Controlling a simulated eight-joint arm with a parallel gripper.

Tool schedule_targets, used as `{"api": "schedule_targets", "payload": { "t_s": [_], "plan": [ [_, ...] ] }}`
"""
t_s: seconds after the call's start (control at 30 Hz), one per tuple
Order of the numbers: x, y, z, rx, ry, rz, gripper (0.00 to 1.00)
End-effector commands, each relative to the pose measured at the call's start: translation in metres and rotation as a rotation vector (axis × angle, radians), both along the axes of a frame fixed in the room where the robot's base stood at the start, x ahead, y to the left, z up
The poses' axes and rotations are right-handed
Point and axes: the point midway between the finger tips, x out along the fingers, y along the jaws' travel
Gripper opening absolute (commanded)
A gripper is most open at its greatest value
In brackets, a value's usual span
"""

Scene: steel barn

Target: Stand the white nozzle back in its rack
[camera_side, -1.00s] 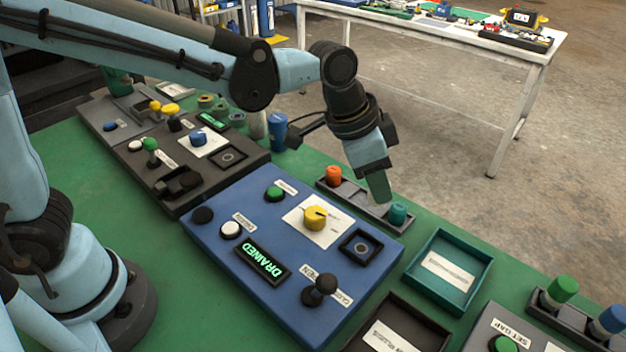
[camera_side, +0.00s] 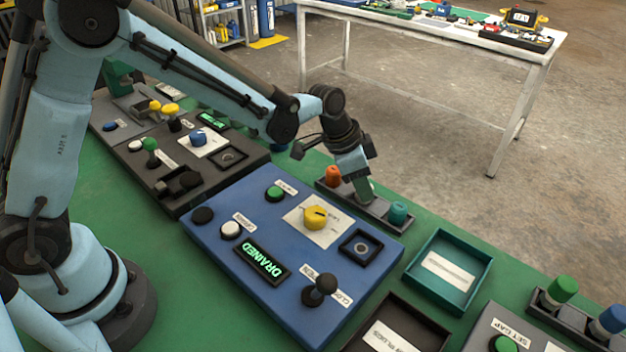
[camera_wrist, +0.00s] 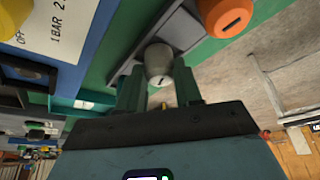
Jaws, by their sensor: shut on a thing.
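The white nozzle (camera_wrist: 159,62) is held between my gripper's two green fingers (camera_wrist: 158,88) in the wrist view. Its far end points at the dark grey rack (camera_wrist: 180,28). In the side view my gripper (camera_side: 364,192) is low over the middle of the rack (camera_side: 348,204), between the orange nozzle (camera_side: 333,175) at the left and the teal nozzle (camera_side: 398,211) at the right. My fingers mostly hide the white nozzle there. I cannot tell whether its end is inside the slot or just above it.
A blue panel (camera_side: 228,278) with a yellow knob (camera_side: 315,216), buttons and a black lever (camera_side: 319,290) lies in front of the rack. An open teal tray (camera_side: 471,294) is to the right. The orange nozzle (camera_wrist: 226,17) stands close beside my gripper in the wrist view.

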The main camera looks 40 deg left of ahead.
Motion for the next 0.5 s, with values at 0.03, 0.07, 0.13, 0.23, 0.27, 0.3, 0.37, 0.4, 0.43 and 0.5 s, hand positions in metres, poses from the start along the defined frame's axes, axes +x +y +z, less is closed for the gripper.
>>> {"api": "schedule_targets", "payload": {
  "t_s": [0.03,0.07,0.13,0.23,0.27,0.3,0.37,0.4,0.43,0.5],
  "plan": [
    [0.0001,-0.0002,-0.0019,0.0,0.0,0.0,0.01],
    [0.0001,-0.0003,-0.0022,0.0,0.0,0.0,0.01],
    [0.0,-0.0003,-0.002,0.0,0.0,0.0,0.01],
    [0.0,-0.0004,-0.0019,0.0,0.0,0.0,0.01],
    [-0.0001,-0.0003,-0.0019,0.0,0.0,0.0,0.01],
    [0.0,-0.0004,-0.0024,0.0,0.0,0.0,0.01],
    [0.0,-0.0004,-0.0039,0.0,0.0,0.0,0.01],
    [-0.0001,-0.0003,-0.0051,0.0,0.0,0.0,0.01],
    [-0.0002,-0.0004,-0.0049,0.0,0.0,0.0,0.37],
    [-0.0002,-0.0004,-0.0047,0.0,0.0,0.0,0.48]
  ]
}}
